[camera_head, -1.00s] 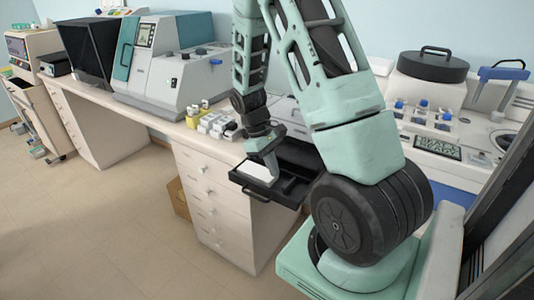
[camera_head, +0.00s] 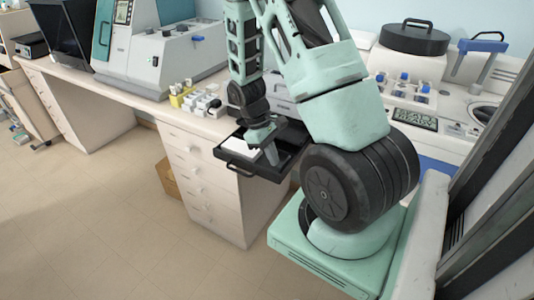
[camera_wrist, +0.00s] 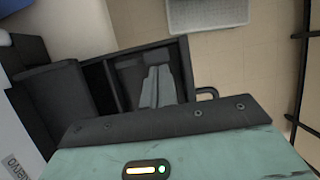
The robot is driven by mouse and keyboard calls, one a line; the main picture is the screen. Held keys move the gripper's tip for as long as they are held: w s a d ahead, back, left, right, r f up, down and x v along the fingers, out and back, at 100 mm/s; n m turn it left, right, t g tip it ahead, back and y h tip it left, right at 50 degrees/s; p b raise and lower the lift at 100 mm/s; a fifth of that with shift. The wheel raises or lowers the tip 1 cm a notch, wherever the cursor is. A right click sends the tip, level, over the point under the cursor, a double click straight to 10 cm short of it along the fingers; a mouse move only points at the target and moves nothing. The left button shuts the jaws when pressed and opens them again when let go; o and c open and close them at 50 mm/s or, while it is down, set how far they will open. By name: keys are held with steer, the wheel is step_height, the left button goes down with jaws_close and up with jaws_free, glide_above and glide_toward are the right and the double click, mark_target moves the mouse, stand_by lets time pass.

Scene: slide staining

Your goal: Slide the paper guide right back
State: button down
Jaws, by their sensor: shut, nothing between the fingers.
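A black pulled-out tray (camera_head: 235,167) with a handle on its front juts from the bench front. A white sheet or stack of paper (camera_head: 241,146) lies in its left part. In the wrist view my gripper's grey fingers (camera_wrist: 155,86) are together and empty, over the dark tray (camera_wrist: 187,70). I cannot make out the paper guide clearly; it is dark on dark or hidden by my fingers. Whether my fingers touch it, I cannot tell.
White vials and a yellow rack (camera_head: 182,97) stand on the bench left of the tray. A large teal and white machine (camera_head: 150,50) is farther left. Drawers (camera_head: 200,180) are below the bench. Open floor (camera_head: 80,220) lies to the front left.

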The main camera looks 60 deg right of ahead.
steer(key=shift+s, duration=0.3)
steer(key=shift+r+p, duration=0.4)
steer(key=shift+p, duration=0.05)
steer(key=p+v, duration=0.7)
steer(key=v, duration=0.2)
steer(key=shift+w+p, duration=0.35)
steer(key=shift+w, duration=0.05)
